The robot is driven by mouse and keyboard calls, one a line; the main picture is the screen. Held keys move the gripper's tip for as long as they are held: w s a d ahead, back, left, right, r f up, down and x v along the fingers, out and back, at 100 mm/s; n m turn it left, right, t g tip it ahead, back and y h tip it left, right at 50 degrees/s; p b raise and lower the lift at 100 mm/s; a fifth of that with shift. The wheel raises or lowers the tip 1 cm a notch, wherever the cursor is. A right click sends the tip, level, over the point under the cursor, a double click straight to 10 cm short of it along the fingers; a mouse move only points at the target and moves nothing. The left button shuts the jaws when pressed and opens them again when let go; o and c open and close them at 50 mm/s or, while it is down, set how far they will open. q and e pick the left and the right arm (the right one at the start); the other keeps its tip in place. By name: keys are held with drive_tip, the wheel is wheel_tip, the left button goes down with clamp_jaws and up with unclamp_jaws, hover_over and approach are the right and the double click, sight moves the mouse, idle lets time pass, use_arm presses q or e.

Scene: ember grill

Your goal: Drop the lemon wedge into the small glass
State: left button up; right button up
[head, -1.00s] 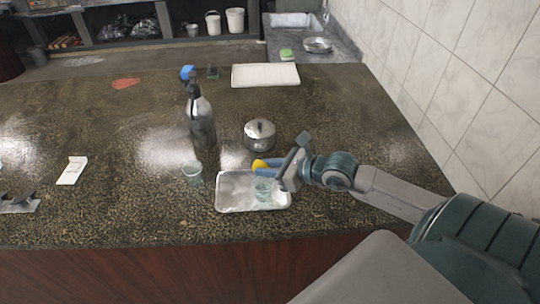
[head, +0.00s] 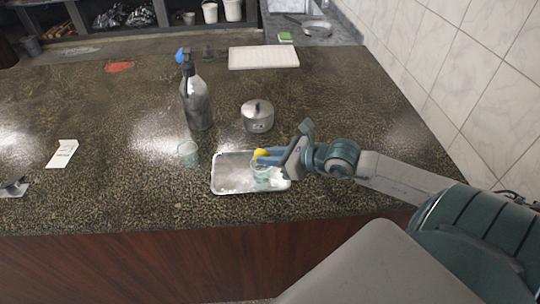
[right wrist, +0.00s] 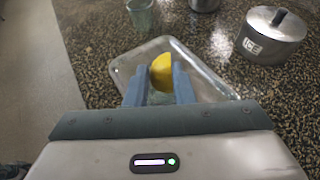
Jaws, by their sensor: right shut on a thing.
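My right gripper (head: 267,157) is shut on the yellow lemon wedge (head: 261,153), which sticks out past the blue fingertips. In the right wrist view the wedge (right wrist: 162,72) sits between the two fingers. A small clear greenish glass (head: 261,173) stands upright on the metal tray (head: 222,184); the wedge is above its rim in the head view. In the right wrist view the fingers mostly hide this glass. A second similar glass (head: 188,153) stands on the counter left of the tray.
A lidded metal pot (head: 257,118) marked ICE stands behind the tray, with a dark pump bottle (head: 196,100) to its left. A white board (head: 264,58) lies farther back. A white card (head: 62,154) lies at left. The counter left of the tray is mostly clear.

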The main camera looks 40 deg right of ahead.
sight(270, 169)
drive_tip(key=o, duration=1)
drive_tip(key=shift+r, duration=0.1)
idle(0.3)
wheel_tip(270, 169, up, 6)
drive_tip(key=p, duration=0.7)
idle(0.4)
